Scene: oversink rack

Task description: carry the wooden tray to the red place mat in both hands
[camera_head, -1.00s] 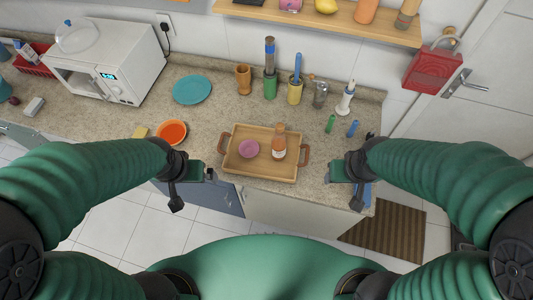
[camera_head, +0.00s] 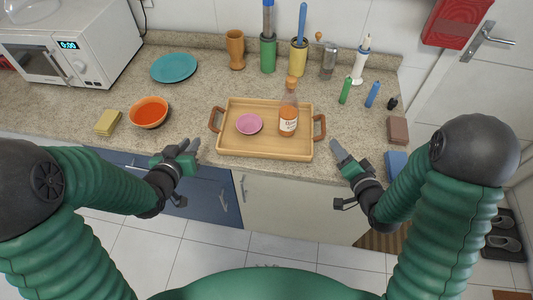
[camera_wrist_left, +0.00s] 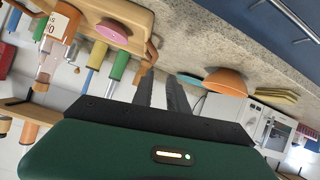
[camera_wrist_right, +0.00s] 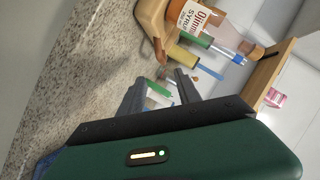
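The wooden tray (camera_head: 232,148) lies on the counter with a brown loop handle at each end. A pink round dish (camera_head: 249,124) and an upright syrup bottle (camera_head: 288,118) stand in it. My left gripper (camera_head: 190,147) is open and empty, left of and a little nearer than the left handle (camera_head: 215,119). My right gripper (camera_head: 338,150) is open and empty, just right of and nearer than the right handle (camera_head: 320,128). Both wrist views show spread fingers, the left pair (camera_wrist_left: 162,92) and the right pair (camera_wrist_right: 160,92), apart from the tray. I cannot make out a red place mat.
Small bottles (camera_head: 372,95), a brown block (camera_head: 398,130) and a blue block (camera_head: 395,162) are to the right.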

